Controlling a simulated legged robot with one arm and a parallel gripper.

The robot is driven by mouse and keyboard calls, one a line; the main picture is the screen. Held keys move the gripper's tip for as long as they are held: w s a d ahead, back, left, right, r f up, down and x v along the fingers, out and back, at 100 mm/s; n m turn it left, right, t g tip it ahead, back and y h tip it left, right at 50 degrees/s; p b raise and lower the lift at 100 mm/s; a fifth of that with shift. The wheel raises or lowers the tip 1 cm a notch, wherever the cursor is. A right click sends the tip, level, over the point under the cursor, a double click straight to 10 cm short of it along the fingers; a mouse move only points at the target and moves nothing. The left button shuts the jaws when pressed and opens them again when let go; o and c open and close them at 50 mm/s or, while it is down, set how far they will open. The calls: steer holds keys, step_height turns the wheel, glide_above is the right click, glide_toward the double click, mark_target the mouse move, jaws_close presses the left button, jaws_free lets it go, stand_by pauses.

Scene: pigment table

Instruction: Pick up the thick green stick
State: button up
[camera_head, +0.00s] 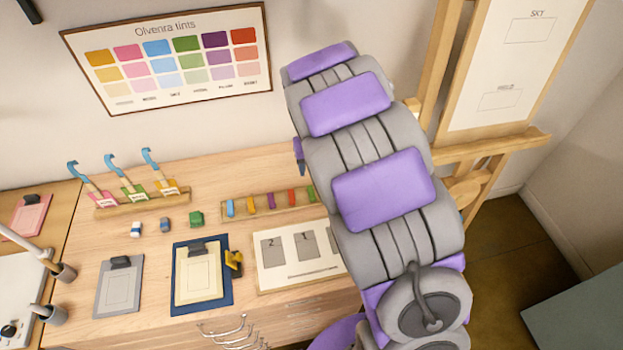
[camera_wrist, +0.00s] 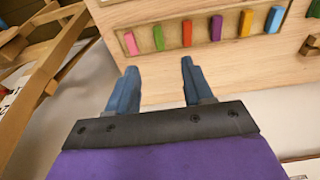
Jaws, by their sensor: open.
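A green stick (camera_head: 311,194) stands in a wooden rack of coloured sticks on the table, close beside my arm. It also shows in the wrist view (camera_wrist: 158,38), between a pink and a red stick. A chunky green block (camera_head: 196,218) lies apart on the tabletop, left of the rack; part of a green piece shows at the top right of the wrist view (camera_wrist: 314,8). My gripper (camera_wrist: 158,76) is open and empty, its two blue fingers apart, below the green stick in the wrist view.
The wooden rack (camera_head: 268,206) also holds blue, orange, purple and red sticks. A white card (camera_head: 290,283) lies in front of it, a blue-backed clipboard (camera_head: 181,308) to the left. A wooden easel (camera_head: 480,152) stands right of the table. The wall is behind.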

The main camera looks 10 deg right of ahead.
steer(key=w, duration=0.1)
steer(key=b, duration=0.1)
glide_above(311, 192)
steer(key=s, duration=0.2)
steer(key=f, duration=1.2)
steer(key=shift+w+a, duration=0.25)
steer(key=shift+a, duration=0.05)
steer(key=shift+w+d+f, duration=0.1)
steer(key=shift+w+f, duration=0.05)
steer(key=shift+f, duration=0.3)
steer(key=shift+w+d+f, duration=0.1)
steer(key=shift+f, duration=0.3)
steer(key=f, duration=0.2)
steer(key=w+f+b, duration=0.1)
steer(key=f, duration=0.1)
steer(key=shift+s+d+r, duration=0.1)
steer(key=shift+d+r, duration=0.05)
steer(key=shift+c, duration=0.7)
jaws_close()
